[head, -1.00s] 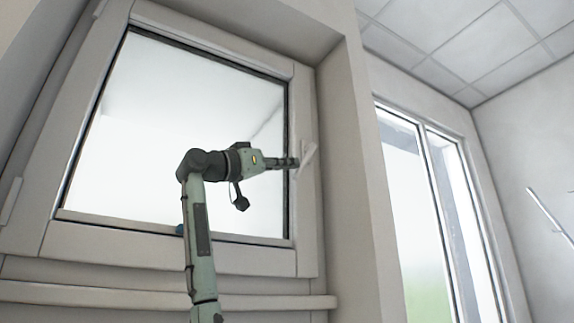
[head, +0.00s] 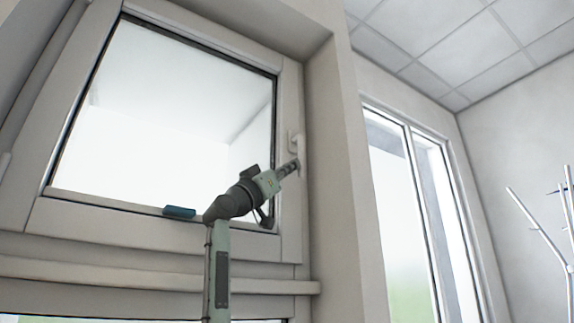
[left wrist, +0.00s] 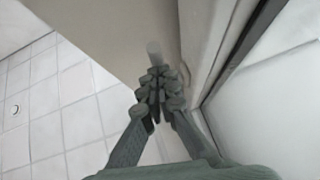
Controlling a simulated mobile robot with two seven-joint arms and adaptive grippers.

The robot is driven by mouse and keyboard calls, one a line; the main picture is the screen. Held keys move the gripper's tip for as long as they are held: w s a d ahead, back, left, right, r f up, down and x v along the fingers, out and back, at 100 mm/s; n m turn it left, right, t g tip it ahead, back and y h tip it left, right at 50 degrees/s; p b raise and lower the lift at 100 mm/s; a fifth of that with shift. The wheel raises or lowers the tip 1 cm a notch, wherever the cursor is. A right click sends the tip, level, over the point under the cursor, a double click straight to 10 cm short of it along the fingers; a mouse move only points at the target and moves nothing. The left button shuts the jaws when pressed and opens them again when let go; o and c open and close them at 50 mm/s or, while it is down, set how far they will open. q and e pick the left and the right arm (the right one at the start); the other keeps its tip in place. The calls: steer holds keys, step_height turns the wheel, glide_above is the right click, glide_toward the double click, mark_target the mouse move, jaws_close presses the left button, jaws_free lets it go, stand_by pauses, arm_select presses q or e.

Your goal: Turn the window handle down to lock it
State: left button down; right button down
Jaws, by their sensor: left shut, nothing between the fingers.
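The window (head: 180,110) stands shut in its pale frame at the left of the head view. Its white handle (head: 296,142) sits on the right side of the sash. The handle's lower part is partly hidden by my left gripper (head: 292,165), so I cannot tell its exact angle. The left gripper is shut with nothing held, its fingertips at or just below the handle, pointing up to the right. In the left wrist view the closed fingers (left wrist: 156,88) show with a blurred pale bar, likely the handle (left wrist: 153,52), just beyond them. My right gripper is out of view.
A small teal object (head: 179,212) lies at the window's lower edge. A wall edge (head: 335,160) stands close to the right of the sash. Further right are a tall window (head: 405,200) and a white coat stand (head: 545,225).

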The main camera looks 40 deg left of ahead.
arm_select(q)
steer(key=shift+w, duration=0.1)
stand_by(0.3)
steer(key=shift+f, duration=0.15)
steer(key=s+a+f, duration=0.1)
steer(key=s, duration=1.3)
steer(key=shift+s+a+f, duration=0.2)
steer(key=shift+f, duration=0.15)
